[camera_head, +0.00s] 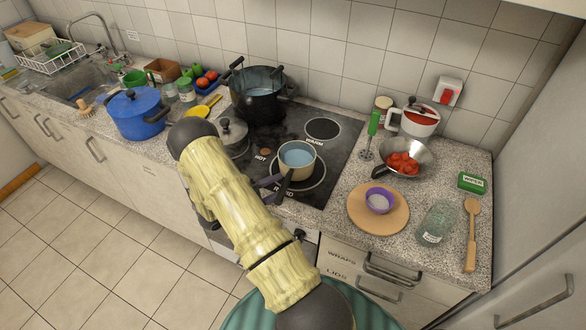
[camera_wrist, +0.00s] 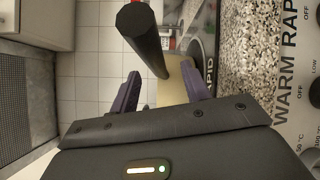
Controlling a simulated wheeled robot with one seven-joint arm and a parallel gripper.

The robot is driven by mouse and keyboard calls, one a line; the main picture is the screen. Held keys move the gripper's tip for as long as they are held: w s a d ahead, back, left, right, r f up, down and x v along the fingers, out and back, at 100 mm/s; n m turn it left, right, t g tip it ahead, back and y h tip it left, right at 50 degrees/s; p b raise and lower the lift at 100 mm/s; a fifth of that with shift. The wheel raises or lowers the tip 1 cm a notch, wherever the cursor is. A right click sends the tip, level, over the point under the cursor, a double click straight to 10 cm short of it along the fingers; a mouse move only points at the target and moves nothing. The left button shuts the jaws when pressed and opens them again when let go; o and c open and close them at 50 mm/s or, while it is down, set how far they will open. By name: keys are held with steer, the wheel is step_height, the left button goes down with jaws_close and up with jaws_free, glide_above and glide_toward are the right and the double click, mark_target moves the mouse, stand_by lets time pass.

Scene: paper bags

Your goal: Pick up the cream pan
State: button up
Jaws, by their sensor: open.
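The cream pan (camera_head: 311,167) sits upright on the front right of the black hob, with bluish liquid inside. Its dark handle (camera_head: 282,191) points toward the front edge. My gripper (camera_head: 274,184) is open at the handle, its purple fingers partly hidden by my arm. In the wrist view my gripper (camera_wrist: 160,72) has its fingers apart, with the dark handle (camera_wrist: 146,38) showing in the gap between them. Part of the cream pan's side (camera_wrist: 173,88) shows below the handle. I cannot tell whether either finger touches the handle.
A black pot (camera_head: 258,103) stands at the back of the hob and a grey lidded pot (camera_head: 233,135) at its left. A steel pan of red pieces (camera_head: 403,161) and a round board (camera_head: 362,215) with a purple bowl (camera_head: 379,199) are on the right counter.

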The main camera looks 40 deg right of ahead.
mark_target(287, 181)
steer(key=d+p, duration=0.1)
steer(key=s+d, duration=0.1)
steer(key=d, duration=0.1)
steer(key=shift+d+r+p, duration=0.2)
steer(key=shift+d+p, duration=0.1)
steer(key=shift+p, duration=0.05)
steer(key=shift+d+f, duration=0.1)
steer(key=shift+d, duration=0.1)
jaws_close()
steer(key=shift+w, duration=0.1)
